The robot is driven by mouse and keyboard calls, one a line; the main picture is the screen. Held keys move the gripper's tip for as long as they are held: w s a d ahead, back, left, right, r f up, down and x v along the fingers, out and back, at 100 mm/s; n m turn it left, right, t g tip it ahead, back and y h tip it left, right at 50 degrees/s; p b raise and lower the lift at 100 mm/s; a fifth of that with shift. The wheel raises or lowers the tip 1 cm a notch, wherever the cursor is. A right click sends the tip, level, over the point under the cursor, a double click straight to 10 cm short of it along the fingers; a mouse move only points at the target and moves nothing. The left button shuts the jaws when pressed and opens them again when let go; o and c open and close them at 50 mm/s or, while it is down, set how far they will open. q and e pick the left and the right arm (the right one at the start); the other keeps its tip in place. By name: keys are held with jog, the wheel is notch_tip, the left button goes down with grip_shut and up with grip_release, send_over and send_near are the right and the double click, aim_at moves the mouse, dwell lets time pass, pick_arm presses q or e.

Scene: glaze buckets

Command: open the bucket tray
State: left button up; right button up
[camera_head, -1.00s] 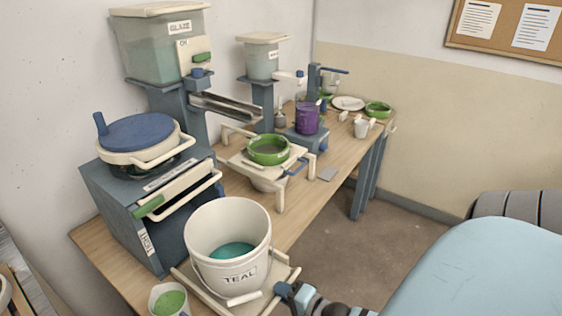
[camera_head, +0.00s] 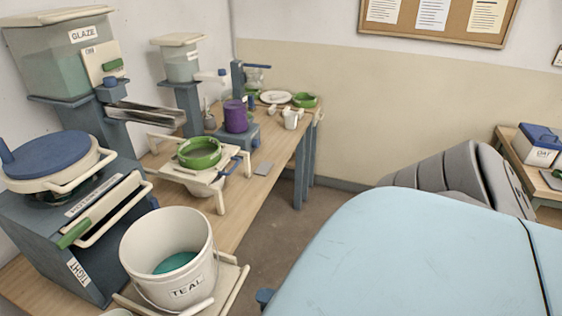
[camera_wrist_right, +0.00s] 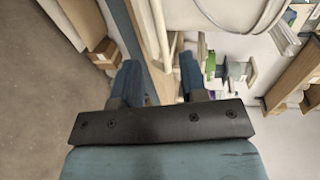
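The bucket tray (camera_head: 236,287), a cream tray with side rails, sits at the table's front end under a white bucket (camera_head: 168,254) labelled TEAL with teal liquid inside. Its near part is cut off by the picture's lower edge. Only a small blue piece of my right gripper (camera_head: 264,298) shows, just right of the tray. In the right wrist view my right gripper (camera_wrist_right: 160,78) has its fingers apart. A cream rail of the tray (camera_wrist_right: 161,30) runs up between or just beyond them; contact is unclear. My left gripper is not in view.
A dark-blue box unit (camera_head: 85,250) with a blue-lidded pot (camera_head: 50,160) stands left of the bucket. A cream stand with a green-rimmed sieve (camera_head: 199,152) is behind it. My pale-blue body part fills the lower right. Floor (camera_head: 265,220) beside the table is clear.

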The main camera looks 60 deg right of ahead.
jog(key=shift+v, duration=2.1)
jog(key=shift+s, duration=0.1)
